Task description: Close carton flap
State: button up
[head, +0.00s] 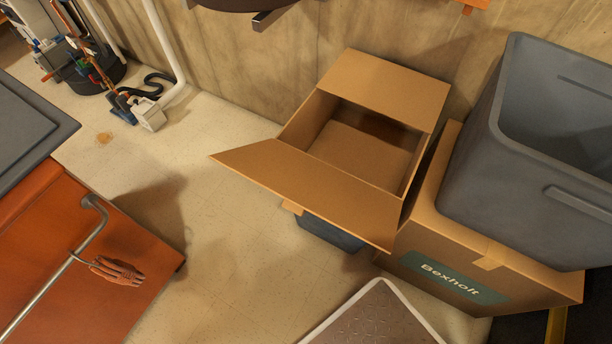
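An open brown carton (360,150) sits near the middle of the head view, close to the wall. Its far flap (388,88) is folded out towards the wall. Its near flap (312,192) is folded out towards me and spreads wide over the front. The inside looks empty, with the bottom in view and part of the far inner side in shadow. The carton rests on or above a dark blue-grey bin (330,232), mostly hidden under the near flap. My gripper is not in view.
A textured, pale-edged panel (375,322) lies in front.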

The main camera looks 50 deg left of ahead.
aim_at(305, 184)
jog(key=k+u, duration=0.2)
jog(key=u, duration=0.25)
jog(key=k+u, duration=0.2)
jog(key=u, duration=0.25)
jog(key=k+j+u, duration=0.1)
jog(key=k, duration=0.3)
jog(key=k+j+u, duration=0.15)
jog(key=k, duration=0.25)
jog(key=k+j+u, duration=0.1)
jog(key=k+j, duration=0.2)
jog(key=j+z, duration=0.15)
jog(key=j, duration=0.25)
jog(key=k+j+z, duration=0.15)
jog(key=j, duration=0.25)
jog(key=j+z, duration=0.2)
jog(key=j, duration=0.2)
jog(key=z, duration=0.35)
jog(key=i+j+z, duration=0.1)
jog(key=z, duration=0.25)
jog(key=i+j+z, duration=0.1)
jog(key=z, duration=0.25)
